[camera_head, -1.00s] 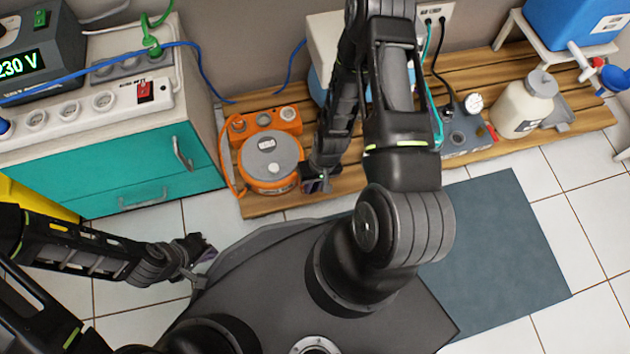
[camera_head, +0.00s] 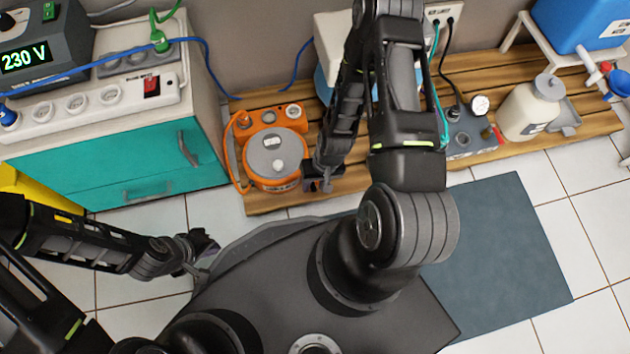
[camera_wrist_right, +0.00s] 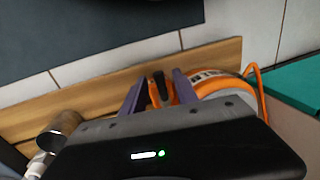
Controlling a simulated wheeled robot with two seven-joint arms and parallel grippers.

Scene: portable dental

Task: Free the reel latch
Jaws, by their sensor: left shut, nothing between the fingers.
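The orange cable reel (camera_head: 250,175) with a grey round top (camera_head: 275,155) stands on the wooden slatted platform. Its orange rim also shows in the right wrist view (camera_wrist_right: 218,82). My right gripper (camera_head: 320,182) is just right of the reel, low at its side. In the right wrist view its two purple fingers (camera_wrist_right: 157,92) are apart, with a black lever (camera_wrist_right: 160,84), apparently the reel latch, between them. I cannot tell whether they touch it. The latch is not clearly seen in the head view. My left gripper (camera_head: 208,246) is shut and empty over the floor, away from the reel.
A teal-fronted cabinet (camera_head: 80,172) with a power strip (camera_head: 88,103) stands left of the reel. A grey box with a gauge (camera_head: 472,135) and a white bottle (camera_head: 530,108) are on the platform (camera_head: 590,122) to the right. A blue-grey mat (camera_head: 510,250) lies on the tiles.

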